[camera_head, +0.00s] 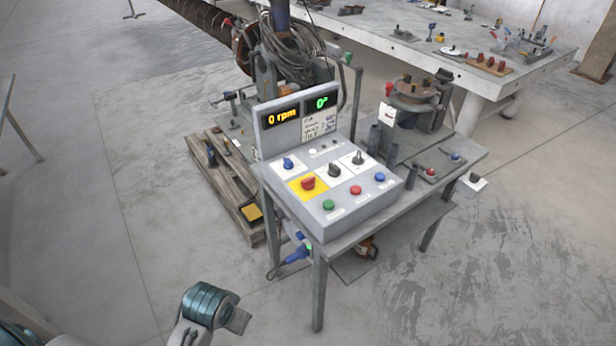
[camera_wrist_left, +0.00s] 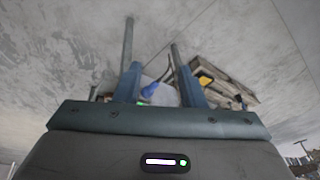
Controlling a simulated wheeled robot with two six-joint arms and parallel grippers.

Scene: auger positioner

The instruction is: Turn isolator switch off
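A grey control box (camera_head: 345,203) stands on a metal table in the head view. On its sloped face, a red rotary knob (camera_head: 308,183) sits on a yellow plate (camera_head: 297,190) at the left; it looks like the isolator switch. Its labels are too small to read. My left gripper (camera_wrist_left: 158,82) shows in the left wrist view with its two blue fingers apart and nothing held between them. A blue plug-like object shows beyond them, at a distance. In the head view only part of my left arm shows at the bottom, well away from the box. My right gripper is not in view.
The box also has a blue knob (camera_head: 288,162), black knobs (camera_head: 334,170) and green (camera_head: 328,205), red and blue buttons. Its displays (camera_head: 282,117) read 0 rpm and 0°. A wooden pallet (camera_head: 228,180) lies left of the table. Floor in front is clear.

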